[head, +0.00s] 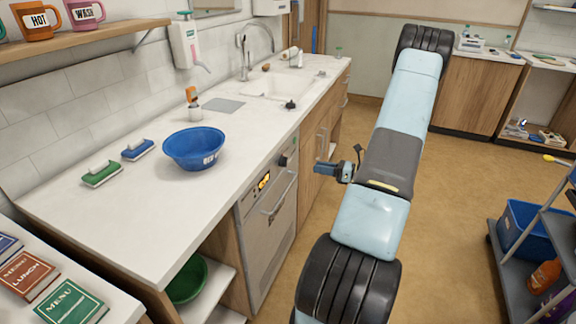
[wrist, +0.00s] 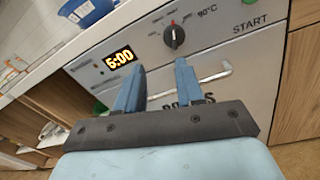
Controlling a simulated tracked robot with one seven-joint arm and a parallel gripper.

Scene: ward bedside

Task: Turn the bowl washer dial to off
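The bowl washer (head: 268,215) is built in under the counter, with a pale front, a handle and a lit display. Its dial (wrist: 174,37) is a dark round knob with a small red mark near its top, beside a "90°C" label. The dial also shows in the head view (head: 284,160), too small to read. My gripper (wrist: 160,68) is open and empty. Its two blue fingers point at the washer front, with the dial above and slightly right of the fingertips in the wrist view. In the head view my gripper (head: 320,171) is right of the washer, apart from it.
The washer handle (wrist: 215,77) lies partly behind my fingers. The lit display (wrist: 119,58) is left of the dial. A blue bowl (head: 194,148) stands on the counter (head: 150,215) above. A blue-grey cart (head: 520,265) stands at right. Open floor lies between.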

